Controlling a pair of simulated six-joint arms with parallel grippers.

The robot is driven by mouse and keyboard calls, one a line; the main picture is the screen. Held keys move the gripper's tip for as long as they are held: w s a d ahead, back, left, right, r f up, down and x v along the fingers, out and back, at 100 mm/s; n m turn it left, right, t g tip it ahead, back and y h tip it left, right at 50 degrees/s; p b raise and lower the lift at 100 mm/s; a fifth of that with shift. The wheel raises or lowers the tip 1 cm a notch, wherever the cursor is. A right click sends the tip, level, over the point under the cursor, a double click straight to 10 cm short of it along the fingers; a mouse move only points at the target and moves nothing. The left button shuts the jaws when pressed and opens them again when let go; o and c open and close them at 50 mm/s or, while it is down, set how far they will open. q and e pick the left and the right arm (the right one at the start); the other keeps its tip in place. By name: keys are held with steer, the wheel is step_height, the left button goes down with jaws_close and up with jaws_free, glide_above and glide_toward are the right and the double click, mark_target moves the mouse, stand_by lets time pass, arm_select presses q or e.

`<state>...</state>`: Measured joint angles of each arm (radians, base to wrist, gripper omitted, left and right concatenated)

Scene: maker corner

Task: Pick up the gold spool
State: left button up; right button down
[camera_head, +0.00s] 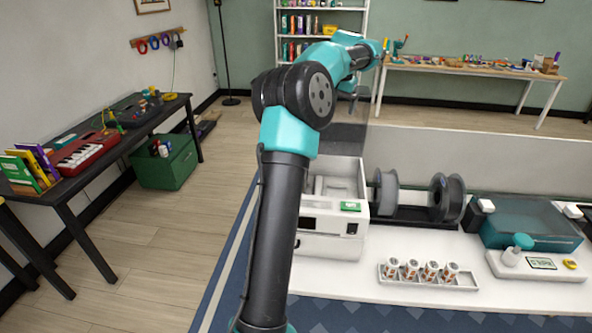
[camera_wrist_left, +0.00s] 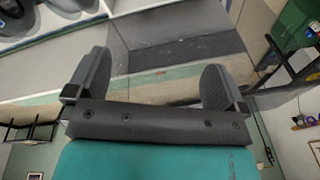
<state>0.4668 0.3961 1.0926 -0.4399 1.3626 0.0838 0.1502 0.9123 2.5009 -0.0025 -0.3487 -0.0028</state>
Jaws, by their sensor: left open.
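No clearly gold spool shows in either view. On the white bench stand a light grey spool (camera_head: 386,192) and dark spools (camera_head: 440,196) in a black holder, right of the white machine. Pale grey round shapes, apparently spools (camera_wrist_left: 22,24), are cut off at the top left of the left wrist view. My left gripper is open and empty, its two dark fingers wide apart in the left wrist view (camera_wrist_left: 155,84). In the head view it is small and partly hidden beyond my forearm, above the machine. My right gripper is out of view.
The white machine (camera_head: 345,240) has a clear raised panel. A white tray (camera_head: 425,283) holds several small labelled cylinders. A teal-lidded box (camera_head: 525,215) stands right, behind a white device (camera_head: 505,268) with a yellow part. The bench front is partly clear.

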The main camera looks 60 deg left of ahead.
arm_select(q)
steer(key=s+a+r+n+h, duration=0.1)
steer(key=s+n, duration=0.3)
steer(key=s, duration=0.8)
steer(key=shift+s+a+r+g+h, duration=0.15)
steer(key=shift+s+a+g+h, duration=0.2)
steer(key=shift+a, duration=0.55)
step_height(320, 180, down, 12)
steer(key=shift+w+f, duration=0.1)
steer(key=shift+f, duration=0.05)
steer(key=shift+d+f, duration=0.1)
steer(key=shift+f, duration=2.5)
steer(key=shift+r, duration=0.1)
jaws_close()
